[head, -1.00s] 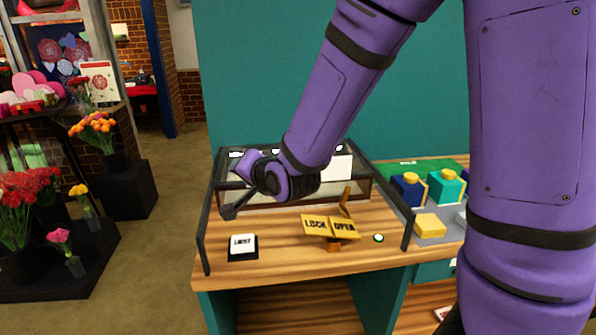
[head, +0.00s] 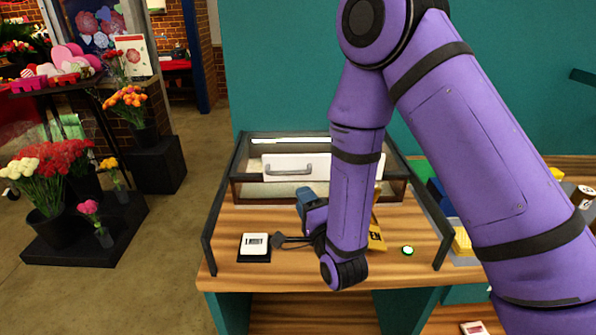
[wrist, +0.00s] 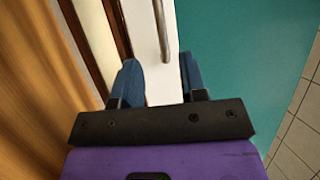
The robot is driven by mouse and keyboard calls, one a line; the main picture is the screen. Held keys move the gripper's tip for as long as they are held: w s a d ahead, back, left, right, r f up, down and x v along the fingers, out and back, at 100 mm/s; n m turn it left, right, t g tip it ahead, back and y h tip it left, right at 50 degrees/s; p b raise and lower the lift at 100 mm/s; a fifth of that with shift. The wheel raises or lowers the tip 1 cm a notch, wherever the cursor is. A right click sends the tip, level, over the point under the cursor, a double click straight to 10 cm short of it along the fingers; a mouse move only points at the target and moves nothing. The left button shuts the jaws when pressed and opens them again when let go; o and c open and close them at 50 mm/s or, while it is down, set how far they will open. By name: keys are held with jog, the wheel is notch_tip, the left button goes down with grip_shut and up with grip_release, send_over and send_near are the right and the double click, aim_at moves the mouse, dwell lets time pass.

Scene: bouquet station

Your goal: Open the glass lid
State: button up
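The glass lid, a dark-framed clear pane (head: 225,176), appears to be part of the low case at the back of the wooden counter; whether it is raised is hard to tell. A white panel (head: 272,163) with a grey bar handle (head: 290,170) shows in the case. My gripper (head: 306,197) is in front of the case, its blue fingers partly hidden by my arm. In the wrist view my gripper (wrist: 160,80) is open and empty, with the white panel (wrist: 146,45) and its handle (wrist: 161,30) beyond the fingers. I see no contact.
A yellow lock/open sign (head: 376,236) is mostly hidden behind my arm. A white label block (head: 255,246) and a green-lit button (head: 407,250) sit on the counter. Dark side rails (head: 212,228) flank the counter. Flower buckets (head: 48,225) stand at left.

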aim_at(288, 174)
jog(key=x, duration=1)
jog(key=shift+w+r, duration=0.1)
grip_shut()
